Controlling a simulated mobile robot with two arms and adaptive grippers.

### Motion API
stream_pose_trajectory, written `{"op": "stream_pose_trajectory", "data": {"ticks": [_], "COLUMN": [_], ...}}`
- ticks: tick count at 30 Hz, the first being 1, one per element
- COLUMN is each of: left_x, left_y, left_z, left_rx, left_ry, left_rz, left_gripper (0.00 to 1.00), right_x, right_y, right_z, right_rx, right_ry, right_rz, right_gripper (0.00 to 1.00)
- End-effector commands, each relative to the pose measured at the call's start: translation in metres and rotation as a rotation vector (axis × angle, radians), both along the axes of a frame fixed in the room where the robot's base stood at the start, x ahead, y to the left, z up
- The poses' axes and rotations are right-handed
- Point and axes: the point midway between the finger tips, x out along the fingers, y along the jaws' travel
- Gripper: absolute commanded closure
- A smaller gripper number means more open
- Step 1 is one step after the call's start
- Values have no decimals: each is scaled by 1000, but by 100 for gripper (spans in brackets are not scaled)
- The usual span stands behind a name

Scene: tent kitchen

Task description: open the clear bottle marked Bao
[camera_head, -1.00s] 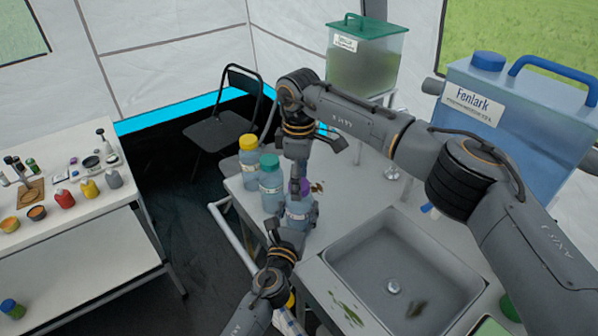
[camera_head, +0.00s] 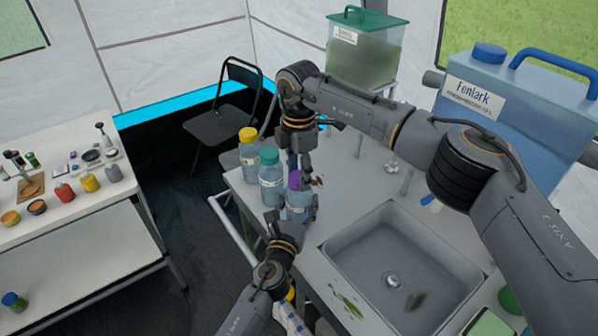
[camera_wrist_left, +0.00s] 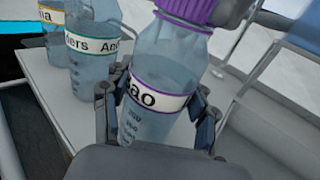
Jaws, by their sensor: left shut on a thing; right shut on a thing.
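The clear bottle marked Bao (camera_head: 299,206) stands upright near the counter's left edge, left of the sink. Its label (camera_wrist_left: 165,101) reads "Bao" in the left wrist view. Its purple cap (camera_head: 295,181) sits on its neck; the ribbed cap also shows in the left wrist view (camera_wrist_left: 188,9). My left gripper (camera_head: 290,214) is shut around the bottle's body from the front, with a finger on each side in the left wrist view (camera_wrist_left: 155,118). My right gripper (camera_head: 299,168) reaches down from above and is shut on the cap, partly hiding it.
A green-capped bottle (camera_head: 271,180) and a yellow-capped bottle (camera_head: 249,153) stand close behind, to the left. The sink (camera_head: 345,240) lies to the right. A large blue Fenlark container (camera_head: 520,120) and a green-lidded tank (camera_head: 366,55) stand farther back.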

Motion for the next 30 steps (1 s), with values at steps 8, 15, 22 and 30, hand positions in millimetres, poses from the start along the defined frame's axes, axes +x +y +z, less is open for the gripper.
{"op": "stream_pose_trajectory", "data": {"ticks": [8,15,22,30], "left_x": [-1,-1,-1,-1], "left_y": [-1,-1,-1,-1], "left_z": [0,0,0,0], "left_rx": [1,1,1,1], "left_ry": [0,0,0,0], "left_rz": [-2,-2,-2,-3], "left_gripper": [100,100,100,100], "right_x": [1,1,0,0], "right_y": [0,0,0,1], "right_z": [1,1,1,2], "right_rx": [-1,0,0,-1], "right_ry": [-3,-2,0,0], "right_rz": [585,1092,1580,2151], "right_gripper": [94,94,94,94]}}
